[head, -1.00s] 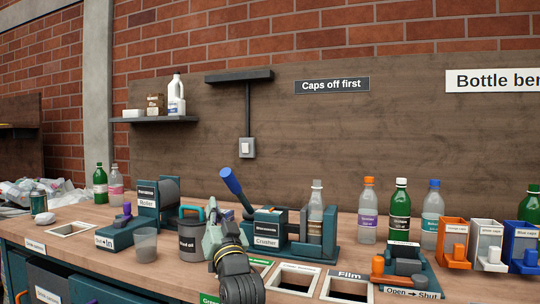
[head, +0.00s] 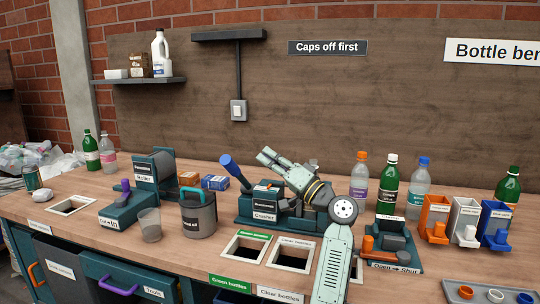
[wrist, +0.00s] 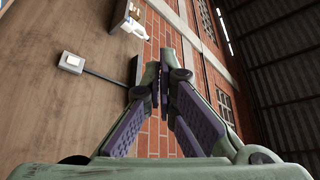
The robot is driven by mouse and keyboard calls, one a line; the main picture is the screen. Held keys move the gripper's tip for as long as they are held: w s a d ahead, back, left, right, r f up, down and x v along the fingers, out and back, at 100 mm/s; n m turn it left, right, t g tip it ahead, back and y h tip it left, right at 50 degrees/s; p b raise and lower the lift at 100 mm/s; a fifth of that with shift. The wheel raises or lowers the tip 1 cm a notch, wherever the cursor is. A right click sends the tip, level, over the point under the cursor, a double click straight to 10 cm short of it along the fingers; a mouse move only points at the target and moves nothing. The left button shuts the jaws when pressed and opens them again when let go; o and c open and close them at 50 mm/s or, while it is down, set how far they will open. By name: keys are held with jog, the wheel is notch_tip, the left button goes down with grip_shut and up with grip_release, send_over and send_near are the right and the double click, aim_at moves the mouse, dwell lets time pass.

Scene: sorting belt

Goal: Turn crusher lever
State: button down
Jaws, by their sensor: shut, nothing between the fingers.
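The crusher (head: 262,208) is a teal machine with a white label, on the bench. Its blue-handled lever (head: 231,167) sticks up on its left side, tilted to the left. My gripper (head: 264,155) is above the crusher, to the right of the lever's handle and apart from it in the picture. Its fingers point up and left. In the wrist view my gripper (wrist: 160,75) is shut and empty, with the wall behind it and no lever in sight. My arm hides the right part of the crusher and most of the clear bottle there.
The roller (head: 153,170) and a grey bin with a teal handle (head: 198,213) stand to the left. Bottles (head: 389,190) and coloured cap bins (head: 466,220) stand to the right. Open chutes (head: 246,249) lie in front. Free room is above the bench.

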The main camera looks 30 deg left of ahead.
notch_tip(320, 180, up, 3)
jog(key=p, duration=0.3)
send_over(239, 175)
jog(key=w+d, duration=0.2)
jog(key=w, duration=0.1)
jog(key=s+f, duration=0.3)
jog(key=shift+s+d+f, duration=0.1)
jog(key=shift+d, duration=0.05)
jog(key=shift+f+b, duration=0.1)
jog(key=shift+b, duration=0.2)
